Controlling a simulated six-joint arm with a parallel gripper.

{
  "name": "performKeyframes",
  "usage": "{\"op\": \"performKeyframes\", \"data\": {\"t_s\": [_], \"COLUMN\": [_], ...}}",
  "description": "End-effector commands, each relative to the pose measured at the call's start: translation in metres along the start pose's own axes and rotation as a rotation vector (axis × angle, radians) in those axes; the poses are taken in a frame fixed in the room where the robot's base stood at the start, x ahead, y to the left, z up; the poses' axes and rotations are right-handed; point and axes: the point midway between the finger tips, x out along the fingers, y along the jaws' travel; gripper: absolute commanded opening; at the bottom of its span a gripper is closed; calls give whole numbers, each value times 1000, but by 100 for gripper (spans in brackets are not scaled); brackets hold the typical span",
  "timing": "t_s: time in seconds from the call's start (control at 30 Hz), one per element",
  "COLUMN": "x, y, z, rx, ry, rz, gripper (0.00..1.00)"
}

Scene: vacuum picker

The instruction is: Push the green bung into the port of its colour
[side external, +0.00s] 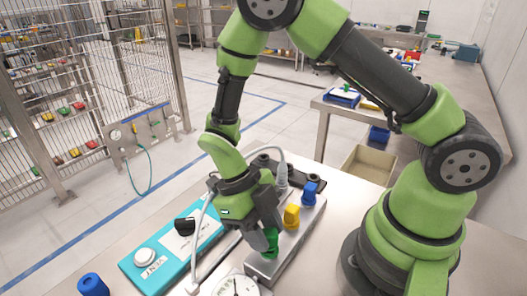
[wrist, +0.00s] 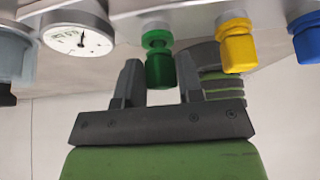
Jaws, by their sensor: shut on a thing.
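The green bung (wrist: 160,70) is between the two fingers of my gripper (wrist: 161,76) in the wrist view. My gripper is shut on it. In the side view my gripper (side external: 268,233) points down over the near end of the pale port block (side external: 290,240), and the green bung (side external: 271,243) shows just below the fingers. A green ring, the green port (wrist: 157,38), lies directly in line with the bung at its far end. The bung appears to be at the port, but I cannot tell how deep it sits.
A yellow bung (side external: 291,216) and a blue bung (side external: 309,192) stand in the same block beyond the green one. A round dial gauge (side external: 238,286) is close by. A teal box (side external: 150,265) with a white button stands left. A dark blue cylinder (side external: 93,285) is at lower left.

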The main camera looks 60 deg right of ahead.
Motion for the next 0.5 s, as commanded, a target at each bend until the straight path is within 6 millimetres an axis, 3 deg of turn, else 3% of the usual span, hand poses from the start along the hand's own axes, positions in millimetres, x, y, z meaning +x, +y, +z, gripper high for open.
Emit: {"op": "performKeyframes", "data": {"t_s": [0.5], "x": [4], "y": [0], "z": [2], "rx": [1], "ry": [1], "rz": [0], "gripper": [6]}}
